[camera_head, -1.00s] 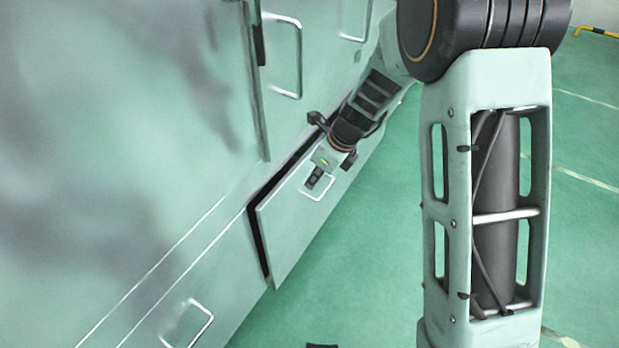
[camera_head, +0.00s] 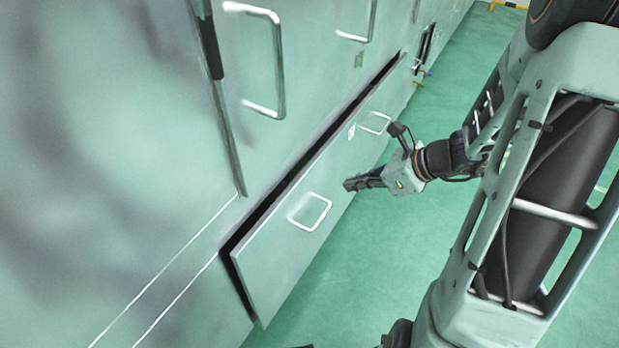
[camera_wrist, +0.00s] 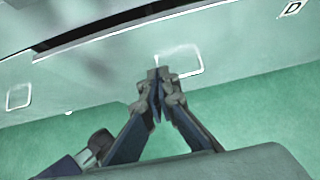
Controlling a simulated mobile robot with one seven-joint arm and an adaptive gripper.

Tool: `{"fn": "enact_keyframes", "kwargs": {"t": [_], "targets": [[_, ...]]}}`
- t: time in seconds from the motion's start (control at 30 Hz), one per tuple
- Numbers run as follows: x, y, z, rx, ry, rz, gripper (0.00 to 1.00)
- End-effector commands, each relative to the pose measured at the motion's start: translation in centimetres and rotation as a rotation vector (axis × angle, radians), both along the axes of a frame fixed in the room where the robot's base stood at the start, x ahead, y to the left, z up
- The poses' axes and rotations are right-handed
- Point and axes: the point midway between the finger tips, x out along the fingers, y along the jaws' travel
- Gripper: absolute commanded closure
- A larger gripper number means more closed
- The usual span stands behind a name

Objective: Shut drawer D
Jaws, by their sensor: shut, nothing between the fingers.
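Drawer D (camera_head: 290,240) is a long, pale green front low in the cabinet. It stands out a little, with a dark gap along its top and left end. Its "D" label shows in the wrist view (camera_wrist: 291,9). One wire handle (camera_head: 310,212) is near its left end, another (camera_head: 374,122) farther along. My gripper (camera_head: 348,185) is shut and empty, pointing at the front to the right of the nearer handle. In the wrist view the fingertips (camera_wrist: 158,74) overlap a handle (camera_wrist: 186,62); I cannot tell whether they touch anything.
Flush cabinet doors with handles (camera_head: 262,60) rise above the drawer. Another handle (camera_wrist: 18,96) is at the left of the wrist view. Green floor (camera_head: 345,270) lies clear in front. A yellow and black barrier (camera_head: 508,5) is far back.

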Motion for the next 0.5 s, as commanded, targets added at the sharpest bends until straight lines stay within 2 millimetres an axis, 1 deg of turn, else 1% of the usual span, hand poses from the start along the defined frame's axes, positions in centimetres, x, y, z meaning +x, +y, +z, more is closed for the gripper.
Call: {"fn": "enact_keyframes", "kwargs": {"t": [0.17,0.5], "targets": [[0.6,1.0,-1.3,0.003,-0.002,0.003,1.0],[3.6,5.1,-6.6,0.001,0.0,0.004,1.0]]}}
